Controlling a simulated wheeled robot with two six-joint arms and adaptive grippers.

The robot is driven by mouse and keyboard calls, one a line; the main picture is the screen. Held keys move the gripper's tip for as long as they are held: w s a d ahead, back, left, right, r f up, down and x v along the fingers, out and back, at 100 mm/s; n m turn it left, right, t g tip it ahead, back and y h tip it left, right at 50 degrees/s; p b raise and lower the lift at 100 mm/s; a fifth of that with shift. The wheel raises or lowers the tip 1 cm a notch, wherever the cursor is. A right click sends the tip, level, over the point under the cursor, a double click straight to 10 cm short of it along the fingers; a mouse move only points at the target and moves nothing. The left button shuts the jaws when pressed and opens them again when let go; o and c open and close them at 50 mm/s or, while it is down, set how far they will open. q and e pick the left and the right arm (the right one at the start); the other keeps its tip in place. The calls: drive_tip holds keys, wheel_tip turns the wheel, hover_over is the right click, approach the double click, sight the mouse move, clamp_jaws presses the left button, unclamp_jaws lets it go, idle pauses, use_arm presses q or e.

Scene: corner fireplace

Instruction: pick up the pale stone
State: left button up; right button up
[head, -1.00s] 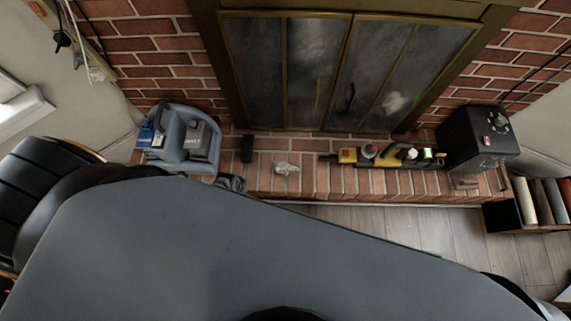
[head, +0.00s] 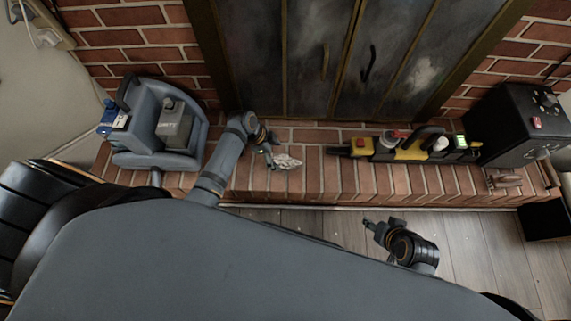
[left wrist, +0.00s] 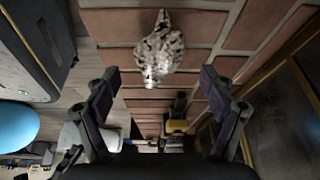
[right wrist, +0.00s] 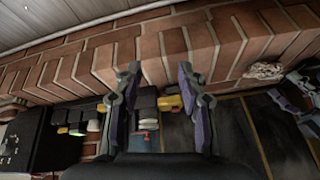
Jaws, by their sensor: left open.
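The pale stone (head: 288,161), mottled and rough, lies on the brick hearth (head: 340,180) in the head view. My left gripper (head: 268,148) is just to the left of it and close by. In the left wrist view the stone (left wrist: 160,50) sits ahead of and roughly centred between the two spread, empty fingers; I cannot tell whether they touch it. My right gripper (head: 372,226) is above the wooden floor in front of the hearth. Its fingers are apart and empty in the right wrist view (right wrist: 157,78), where the stone (right wrist: 263,70) also shows at the right.
A yellow and black tool (head: 411,151) lies on the hearth right of the stone. A black box with knobs (head: 510,125) stands at the right end. A blue-grey caddy (head: 160,158) stands at the left. Glass fireplace doors (head: 310,60) rise behind. Bare bricks lie between stone and tool.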

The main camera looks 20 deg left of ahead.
sight(281, 159)
use_arm(q)
drive_tip(key=shift+w+d+f, duration=0.1)
drive_tip(key=shift+d+f, duration=0.1)
drive_tip(key=shift+f, duration=0.25)
drive_tip(key=shift+d+f+b, duration=0.3)
drive_tip(key=shift+f+b, duration=0.3)
drive_tip(key=shift+f, duration=0.05)
drive_tip(key=shift+w+d+f+b, duration=0.15)
drive_tip(key=shift+d+f+b, duration=0.2)
drive_tip(key=shift+f, duration=0.15)
drive_tip(key=shift+b+x, duration=0.65)
drive_tip(key=shift+x, duration=0.5)
use_arm(e)
drive_tip(key=w+d+r+t, duration=0.1)
drive_tip(key=w+r+t, duration=1.1)
drive_tip(key=w+r, duration=0.4)
wheel_tip(281, 159, up, 3)
drive_tip(key=shift+w+d+r+h, duration=0.15)
drive_tip(key=shift+w+r+h, duration=0.05)
drive_tip(key=shift+h, duration=0.1)
use_arm(q)
drive_tip(key=shift+c, duration=0.3)
clamp_jaws()
